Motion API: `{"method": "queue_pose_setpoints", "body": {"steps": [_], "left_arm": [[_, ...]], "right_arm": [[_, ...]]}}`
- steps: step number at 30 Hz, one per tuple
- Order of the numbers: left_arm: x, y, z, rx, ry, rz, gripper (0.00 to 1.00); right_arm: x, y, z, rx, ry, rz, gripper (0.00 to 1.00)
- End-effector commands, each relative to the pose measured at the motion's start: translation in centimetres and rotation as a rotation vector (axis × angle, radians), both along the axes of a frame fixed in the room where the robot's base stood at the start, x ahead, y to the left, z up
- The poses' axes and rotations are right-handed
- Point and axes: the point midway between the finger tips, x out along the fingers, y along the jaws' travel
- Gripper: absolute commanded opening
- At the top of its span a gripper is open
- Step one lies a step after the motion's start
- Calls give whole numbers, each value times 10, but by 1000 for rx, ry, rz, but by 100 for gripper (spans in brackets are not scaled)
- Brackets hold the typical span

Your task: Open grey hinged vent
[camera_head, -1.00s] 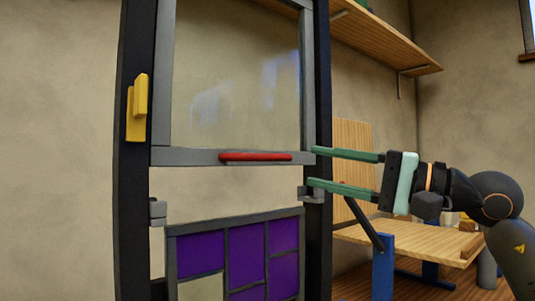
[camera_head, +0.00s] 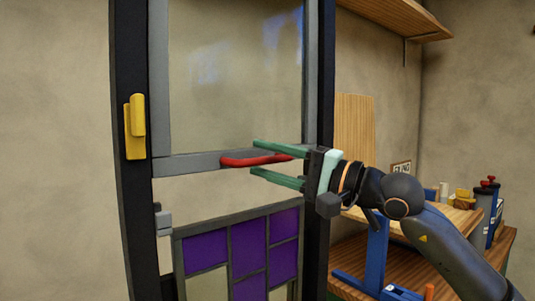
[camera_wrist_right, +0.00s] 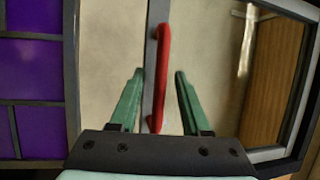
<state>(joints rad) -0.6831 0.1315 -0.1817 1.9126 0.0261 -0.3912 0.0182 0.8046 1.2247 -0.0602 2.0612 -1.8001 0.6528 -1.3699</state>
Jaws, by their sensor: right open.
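The grey hinged vent (camera_head: 159,96) is a grey-framed clear pane in the upper part of a dark frame. A red bar handle (camera_head: 240,161) runs along its bottom rail. My right gripper (camera_head: 255,158) is open, with its green fingers reaching in from the right at the handle's right part. In the right wrist view the red handle (camera_wrist_right: 160,65) stands between and beyond the two open fingertips (camera_wrist_right: 160,73); I cannot tell whether they touch it. A yellow latch (camera_head: 135,126) sits on the left dark post. My left gripper is out of view.
A leaded panel with purple panes (camera_head: 247,246) stands below the vent, with an open gap between them. Grey brackets (camera_head: 163,219) sit on the post. At right are a wooden shelf (camera_head: 395,17) and a workbench with tools and bottles.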

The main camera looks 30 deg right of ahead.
Motion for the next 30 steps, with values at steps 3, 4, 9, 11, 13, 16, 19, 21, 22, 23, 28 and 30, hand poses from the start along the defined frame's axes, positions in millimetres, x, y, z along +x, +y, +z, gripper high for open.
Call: {"method": "queue_pose_setpoints", "body": {"steps": [3,4,9,11,13,16,19,21,22,23,28,30], "left_arm": [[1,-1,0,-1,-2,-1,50],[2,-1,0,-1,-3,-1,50],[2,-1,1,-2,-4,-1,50],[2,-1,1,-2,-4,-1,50],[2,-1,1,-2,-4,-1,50],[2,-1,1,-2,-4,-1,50],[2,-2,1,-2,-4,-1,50],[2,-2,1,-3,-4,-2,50],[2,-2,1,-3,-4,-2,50],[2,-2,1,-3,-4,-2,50],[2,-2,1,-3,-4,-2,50],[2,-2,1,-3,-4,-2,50]], "right_arm": [[0,0,0,0,0,0,47],[0,0,0,0,0,0,47],[0,0,0,0,0,0,30],[0,0,0,1,0,0,24],[0,0,0,0,0,0,16],[0,0,0,0,0,0,4],[0,0,0,0,0,0,0],[0,0,0,0,0,0,0],[0,0,0,0,0,0,0],[0,0,0,0,1,0,0],[0,0,0,0,1,0,0],[0,0,0,0,1,0,0]]}}
